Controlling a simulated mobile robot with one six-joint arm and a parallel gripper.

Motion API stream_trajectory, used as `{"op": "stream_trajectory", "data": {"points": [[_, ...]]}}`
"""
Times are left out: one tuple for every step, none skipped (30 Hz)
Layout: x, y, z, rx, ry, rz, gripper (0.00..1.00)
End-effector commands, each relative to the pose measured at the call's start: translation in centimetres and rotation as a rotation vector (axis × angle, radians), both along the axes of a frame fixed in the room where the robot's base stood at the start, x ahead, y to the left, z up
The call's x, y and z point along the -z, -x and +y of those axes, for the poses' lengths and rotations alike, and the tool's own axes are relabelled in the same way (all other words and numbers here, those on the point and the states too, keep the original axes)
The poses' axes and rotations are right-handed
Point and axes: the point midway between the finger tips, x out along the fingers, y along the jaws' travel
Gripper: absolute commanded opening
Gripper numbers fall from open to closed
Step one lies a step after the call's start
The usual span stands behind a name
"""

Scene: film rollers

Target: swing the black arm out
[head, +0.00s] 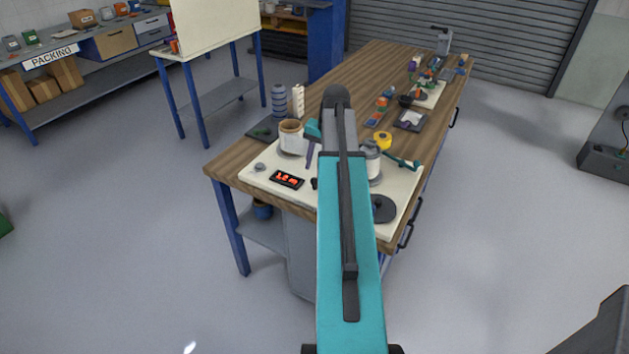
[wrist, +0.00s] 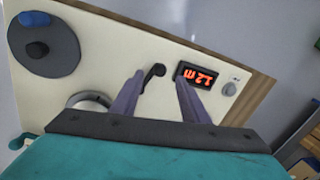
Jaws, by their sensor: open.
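The black arm (wrist: 153,74) is a short black lever with a rounded end on a cream panel (wrist: 110,45). In the wrist view it lies beside the display. My gripper (wrist: 161,78) has its two purple fingers apart, and the lever shows between their tips. I cannot tell whether a finger touches it. In the head view, a small dark bit of the lever (head: 314,184) shows beside my teal arm. One purple finger of my gripper (head: 310,157) shows there; the rest is hidden behind my arm.
The red-lit display (head: 287,179) reads 1.2 m. The panel also bears a grey knob (wrist: 229,88), a dark disc (head: 384,208), a white roll (head: 291,138) and a white cylinder (head: 371,161). A yellow roll (head: 382,140) stands behind.

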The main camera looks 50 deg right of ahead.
Motion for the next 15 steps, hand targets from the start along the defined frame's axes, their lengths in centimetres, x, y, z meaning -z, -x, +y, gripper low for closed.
{"op": "stream_trajectory", "data": {"points": [[0.5, -0.1, 0.1, 0.000, 0.000, 0.001, 0.41], [0.8, -0.1, 0.1, 0.000, -0.001, 0.000, 0.41], [1.2, -0.2, 0.1, 0.000, -0.001, 0.002, 0.41], [1.5, -0.3, 0.2, 0.000, -0.001, 0.002, 0.41], [1.8, -0.3, 0.2, 0.000, -0.001, 0.002, 0.41], [2.2, -0.4, 0.2, 0.000, 0.000, 0.001, 0.41], [2.5, -0.4, 0.3, 0.000, 0.000, 0.001, 0.41], [2.8, -0.5, 0.3, 0.000, 0.000, 0.001, 0.41], [3.1, -0.6, 0.3, 0.000, -0.001, 0.002, 0.41], [3.4, -0.6, 0.3, -0.001, -0.001, 0.002, 0.41], [3.7, -0.7, 0.4, -0.001, -0.001, 0.000, 0.41], [4.2, -0.8, 0.4, -0.001, -0.001, 0.000, 0.41], [4.5, -0.8, 0.4, -0.001, -0.001, 0.002, 0.41], [4.7, -0.9, 0.5, -0.001, -0.001, 0.002, 0.41], [5.1, -0.9, 0.5, -0.001, 0.000, 0.001, 0.41]]}}
